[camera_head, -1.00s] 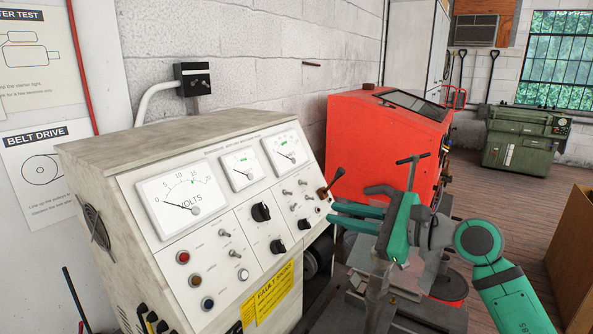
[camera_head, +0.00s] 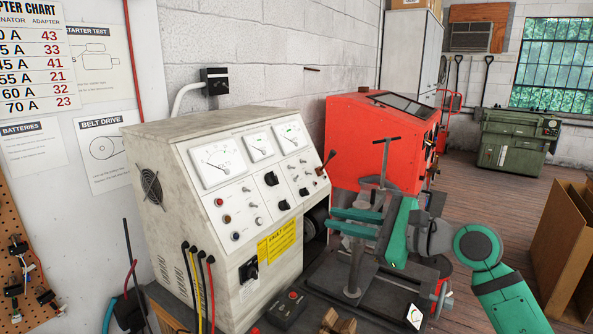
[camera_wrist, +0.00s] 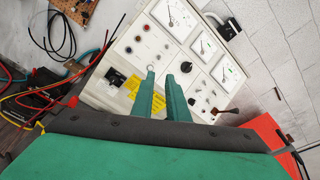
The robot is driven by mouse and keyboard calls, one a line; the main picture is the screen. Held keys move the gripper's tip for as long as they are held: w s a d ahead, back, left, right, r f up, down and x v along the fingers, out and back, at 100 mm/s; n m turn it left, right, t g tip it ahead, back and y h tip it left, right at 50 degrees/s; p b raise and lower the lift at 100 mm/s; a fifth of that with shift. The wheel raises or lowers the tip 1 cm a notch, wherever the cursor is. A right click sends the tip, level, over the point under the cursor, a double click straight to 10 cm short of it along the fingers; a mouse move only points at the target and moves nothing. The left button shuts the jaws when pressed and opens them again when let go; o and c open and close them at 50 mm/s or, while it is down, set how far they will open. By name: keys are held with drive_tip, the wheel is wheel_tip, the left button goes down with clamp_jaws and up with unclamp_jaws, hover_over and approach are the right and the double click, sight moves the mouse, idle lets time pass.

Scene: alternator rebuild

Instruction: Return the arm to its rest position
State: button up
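My gripper (camera_head: 331,221) is at the end of my green and grey arm (camera_head: 476,247), right of the middle in the head view. It points left, in front of the white test bench (camera_head: 222,200). Its two green fingers are apart with nothing between them. The wrist view also shows the open gripper (camera_wrist: 160,76), with the bench's gauges and switches beyond the fingertips. I cannot tell how far the fingertips are from the panel.
A red cabinet (camera_head: 365,135) stands behind the gripper. A metal post (camera_head: 356,265) and a T-handle (camera_head: 384,160) rise close by. Coloured cables (camera_head: 200,285) hang at the bench's front. A cardboard box (camera_head: 565,245) stands right. Wooden floor (camera_head: 495,205) is clear between.

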drive_tip(key=s+a+f+m+t+y, duration=0.3)
drive_tip(key=s+a+m+t+y, duration=0.2)
drive_tip(key=s+a+m+y, duration=0.55)
drive_tip(key=s+a+f+n+t+h, duration=0.1)
drive_tip(key=s+f+n+t+h, duration=0.1)
drive_tip(key=s+f+n+h, duration=0.6)
drive_tip(key=s+f+n+t+h, duration=0.35)
drive_tip(key=f+n+h, duration=0.55)
drive_tip(key=f+n, duration=0.4)
drive_tip(key=s+a+f+n+t+h, duration=0.1)
drive_tip(key=s+f+n+t+h, duration=0.1)
drive_tip(key=s+f+n+h, duration=0.75)
drive_tip(key=s+d+f+g+y, duration=0.1)
drive_tip(key=s+f+g, duration=0.2)
drive_tip(key=s, duration=0.5)
drive_tip(key=s+d+f+m+g+y, duration=0.1)
drive_tip(key=s+f+g+y, duration=0.1)
drive_tip(key=s+f+g, duration=0.2)
drive_tip(key=s+f, duration=0.2)
drive_tip(key=s, duration=0.1)
drive_tip(key=shift+s+d, duration=0.35)
drive_tip(key=shift+f, duration=0.15)
